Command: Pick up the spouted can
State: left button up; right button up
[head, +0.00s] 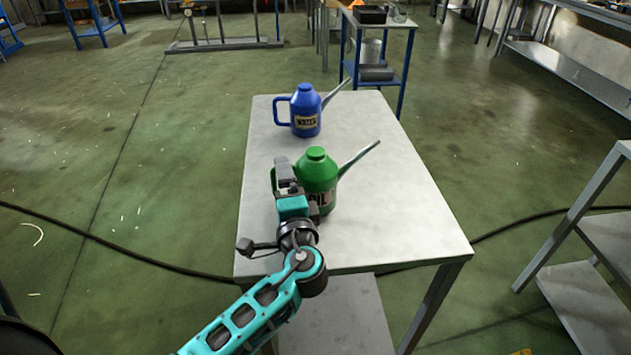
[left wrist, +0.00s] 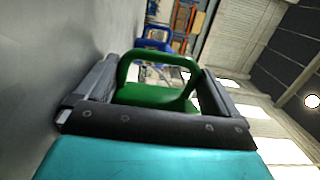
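Two spouted cans stand upright on the grey table. The green can (head: 320,170), labelled OIL, is nearer, with its thin spout pointing right. The blue can (head: 305,112), labelled WATER, stands farther back with its handle on the left. My left gripper (head: 286,175) is at the green can's handle side and partly covers the can and its label. In the left wrist view, my left gripper (left wrist: 158,75) is open, with the green can's handle (left wrist: 150,62) between its two fingers. The blue can (left wrist: 152,44) shows beyond it. My right gripper is not in view.
The table (head: 400,215) is clear to the right of the cans and at its front. A blue-framed cart (head: 378,72) stands behind the table. A metal shelf unit (head: 590,255) stands to the right. A black cable crosses the floor.

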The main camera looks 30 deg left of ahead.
pick_arm(q)
jog(key=c, duration=0.7)
jog(key=shift+w+r, duration=0.1)
jog(key=shift+r, duration=0.05)
jog(key=shift+c, duration=0.2)
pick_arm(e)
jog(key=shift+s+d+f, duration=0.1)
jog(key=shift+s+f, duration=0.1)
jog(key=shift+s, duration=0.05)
pick_arm(q)
jog(key=shift+r, duration=0.5)
notch_tip(320, 180, up, 19)
jog(key=p, duration=0.5)
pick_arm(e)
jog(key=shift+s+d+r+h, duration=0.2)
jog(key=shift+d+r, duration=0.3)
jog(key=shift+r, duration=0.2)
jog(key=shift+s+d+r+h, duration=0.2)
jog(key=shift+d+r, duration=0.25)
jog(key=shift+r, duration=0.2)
